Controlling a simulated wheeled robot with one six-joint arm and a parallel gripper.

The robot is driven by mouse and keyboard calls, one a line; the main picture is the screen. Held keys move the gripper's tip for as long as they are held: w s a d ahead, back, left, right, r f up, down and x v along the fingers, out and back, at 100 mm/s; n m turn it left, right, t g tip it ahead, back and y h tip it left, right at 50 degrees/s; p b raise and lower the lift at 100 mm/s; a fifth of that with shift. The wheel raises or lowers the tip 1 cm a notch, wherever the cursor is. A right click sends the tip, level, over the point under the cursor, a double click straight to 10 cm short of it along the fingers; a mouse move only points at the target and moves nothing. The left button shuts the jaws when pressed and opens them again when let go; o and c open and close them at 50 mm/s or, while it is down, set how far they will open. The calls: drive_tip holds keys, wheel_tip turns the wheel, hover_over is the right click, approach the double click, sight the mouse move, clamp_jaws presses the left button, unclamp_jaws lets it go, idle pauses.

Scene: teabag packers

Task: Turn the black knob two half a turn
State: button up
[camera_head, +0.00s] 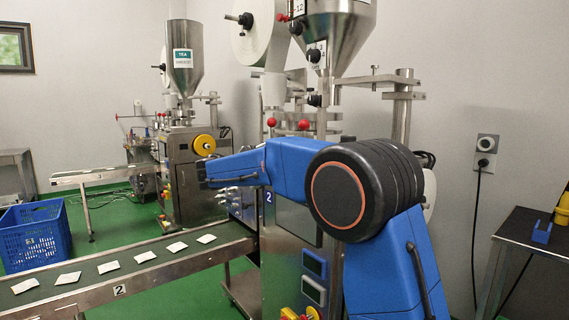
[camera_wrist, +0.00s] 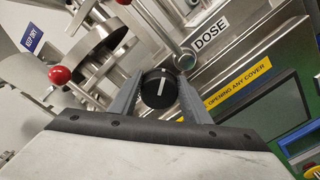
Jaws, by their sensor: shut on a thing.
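The black knob (camera_wrist: 159,88) is round, with a white line across its face that stands nearly upright in the wrist view. My gripper (camera_wrist: 158,94) has a grey finger on each side of the knob and is shut on it. The knob sits on the machine's metal front, below and left of the DOSE label (camera_wrist: 210,38). In the head view the machine marked 2 (camera_head: 275,255) stands behind my blue arm. I cannot make out the gripped knob or my fingertips there.
A red ball knob (camera_wrist: 61,75) and a metal tube (camera_wrist: 184,60) are close to my gripper. A yellow label (camera_wrist: 238,90) and a dark screen lie to the right. A conveyor (camera_head: 110,282) carries several teabags, with a blue crate (camera_head: 35,238) beyond it.

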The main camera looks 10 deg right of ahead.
drive_tip(key=shift+w+a+f, duration=0.2)
drive_tip(key=shift+w+f, duration=0.05)
drive_tip(key=shift+f, duration=0.15)
drive_tip(key=o, duration=1)
drive_tip(key=shift+r, duration=0.1)
drive_tip(key=shift+r+v, duration=0.15)
drive_tip(key=shift+v, duration=4.8)
drive_tip(key=shift+r+v, duration=0.1)
drive_tip(key=shift+v, duration=4.85)
drive_tip(key=shift+s, duration=0.2)
drive_tip(key=v, duration=1.1)
drive_tip(key=shift+s+a, duration=0.2)
drive_tip(key=shift+a, duration=0.1)
